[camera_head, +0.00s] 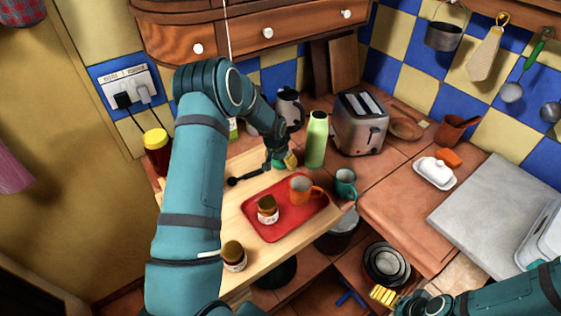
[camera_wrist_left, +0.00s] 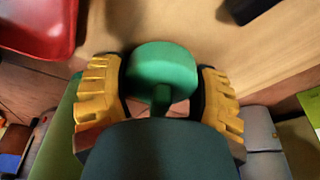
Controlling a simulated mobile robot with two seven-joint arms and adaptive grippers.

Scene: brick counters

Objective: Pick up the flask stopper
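The green flask stopper (camera_wrist_left: 162,66) shows in the left wrist view as a round disc with a short stem, between the yellow fingers of my left gripper (camera_wrist_left: 160,95). The fingers are apart, one on each side of it; firm contact is not clear. In the head view the stopper (camera_head: 279,163) is a small green patch at the cutting board's back edge, under my left gripper (camera_head: 287,160). The light green flask (camera_head: 316,140) stands upright just to the right. My right gripper (camera_head: 385,295) is low at the bottom, far from the stopper, its opening unclear.
On the wooden board (camera_head: 240,175) lie a dark spoon (camera_head: 245,180) and a red tray (camera_head: 262,226) with an orange mug (camera_head: 303,190) and a jar (camera_head: 267,210). A teal mug (camera_head: 345,185) and toaster (camera_head: 361,122) stand right of the flask. A kettle (camera_head: 288,106) is behind.

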